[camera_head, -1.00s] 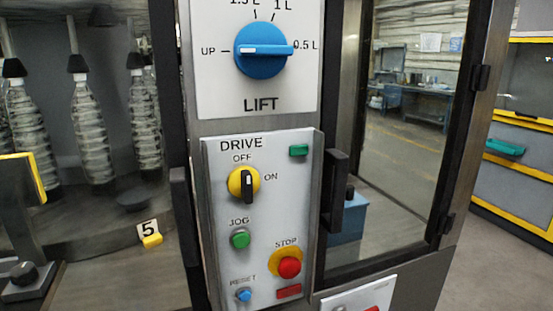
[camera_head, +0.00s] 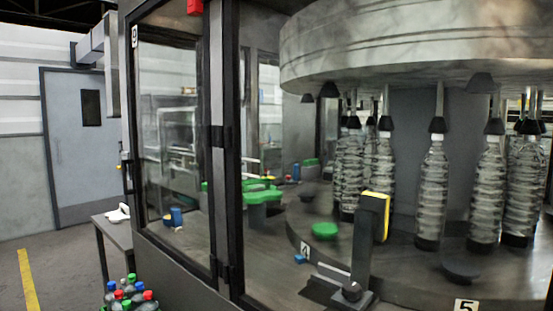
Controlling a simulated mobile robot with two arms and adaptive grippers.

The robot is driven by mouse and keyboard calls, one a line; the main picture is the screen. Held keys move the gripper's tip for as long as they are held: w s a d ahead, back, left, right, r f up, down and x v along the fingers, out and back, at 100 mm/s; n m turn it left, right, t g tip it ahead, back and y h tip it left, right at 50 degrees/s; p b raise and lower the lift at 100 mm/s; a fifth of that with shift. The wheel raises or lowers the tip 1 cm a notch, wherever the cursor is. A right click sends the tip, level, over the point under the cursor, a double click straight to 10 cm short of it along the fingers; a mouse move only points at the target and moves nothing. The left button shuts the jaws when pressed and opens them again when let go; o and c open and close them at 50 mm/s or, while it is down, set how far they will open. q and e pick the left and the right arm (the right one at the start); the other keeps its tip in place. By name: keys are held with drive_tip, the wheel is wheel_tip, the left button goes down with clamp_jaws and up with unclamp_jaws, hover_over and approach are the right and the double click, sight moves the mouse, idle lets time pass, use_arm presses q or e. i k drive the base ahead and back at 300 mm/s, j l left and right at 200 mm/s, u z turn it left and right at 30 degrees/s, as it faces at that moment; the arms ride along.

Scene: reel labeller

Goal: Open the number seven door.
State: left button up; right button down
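No door marked seven shows in the current view. A framed glass door (camera_head: 172,150) stands on the left of the machine, and its frame carries a small label (camera_head: 134,36) that looks like a 9. This glass door appears shut, with black hinges (camera_head: 218,136) on its right side. Neither of my grippers is in view.
The bottle carousel (camera_head: 400,45) with several clear bottles (camera_head: 433,195) fills the right. A green star wheel (camera_head: 262,193) sits behind the glass. A small table (camera_head: 100,222) and several coloured-cap bottles (camera_head: 128,297) stand outside at left. A grey wall door (camera_head: 80,140) is beyond open floor.

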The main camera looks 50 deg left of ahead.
sight(228, 137)
drive_tip(key=k+l+u, duration=0.1)
drive_tip(key=u, duration=1.15)
